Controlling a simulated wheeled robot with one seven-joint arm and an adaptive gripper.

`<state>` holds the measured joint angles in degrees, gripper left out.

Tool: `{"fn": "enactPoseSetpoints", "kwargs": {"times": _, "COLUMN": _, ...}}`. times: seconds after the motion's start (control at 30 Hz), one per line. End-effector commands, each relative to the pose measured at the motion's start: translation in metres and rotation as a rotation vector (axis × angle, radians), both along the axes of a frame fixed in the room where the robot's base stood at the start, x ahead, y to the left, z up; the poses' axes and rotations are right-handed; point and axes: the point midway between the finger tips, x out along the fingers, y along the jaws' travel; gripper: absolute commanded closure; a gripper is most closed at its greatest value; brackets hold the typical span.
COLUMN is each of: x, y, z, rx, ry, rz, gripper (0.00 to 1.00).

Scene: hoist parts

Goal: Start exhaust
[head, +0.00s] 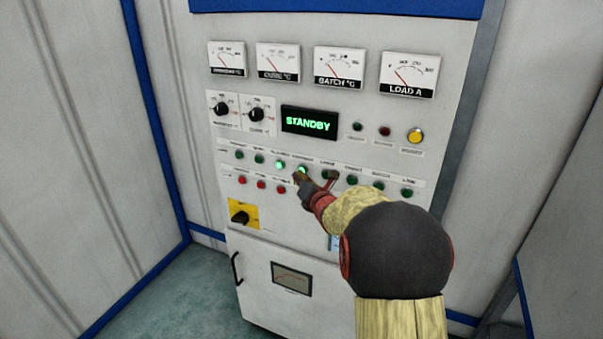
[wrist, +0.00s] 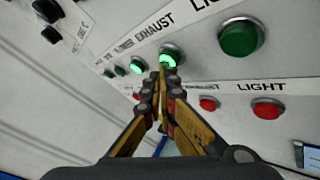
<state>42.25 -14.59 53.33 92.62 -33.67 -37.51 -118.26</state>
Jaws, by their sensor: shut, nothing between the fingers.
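The exhaust button (wrist: 172,56) is a green round push-button under the EXHAUST label, glowing bright green. It also shows lit in the head view (head: 303,169), just above my fingertips. My gripper (wrist: 160,72) is shut and empty, with its tips together at the button's lower left edge, hiding part of it. In the head view my gripper (head: 301,180) reaches the panel from the lower right. I cannot tell whether the tips press the button or only stand before it.
Another lit green button (head: 280,164) is to the left. The dark green light button (wrist: 240,37) is to the right. Red buttons (wrist: 208,104) run in a row below. A display (head: 309,123) reads STANDBY, under several dial gauges (head: 338,67). A yellow-backed rotary switch (head: 242,214) is lower left.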

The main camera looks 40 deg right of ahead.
Motion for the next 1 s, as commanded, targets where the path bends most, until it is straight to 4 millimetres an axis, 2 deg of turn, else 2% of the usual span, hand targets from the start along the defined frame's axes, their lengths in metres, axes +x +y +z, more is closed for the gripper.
{"fn": "enactPoseSetpoints", "kwargs": {"times": 0.2, "x": -0.004, "y": 0.010, "z": -0.002, "rx": -0.001, "ry": -0.001, "rz": 0.000, "gripper": 1.00}}
{"fn": "enactPoseSetpoints", "kwargs": {"times": 0.57, "x": -0.005, "y": 0.012, "z": 0.000, "rx": -0.001, "ry": -0.001, "rz": 0.000, "gripper": 1.00}}
{"fn": "enactPoseSetpoints", "kwargs": {"times": 1.0, "x": -0.019, "y": 0.047, "z": -0.003, "rx": -0.001, "ry": -0.001, "rz": 0.002, "gripper": 1.00}}
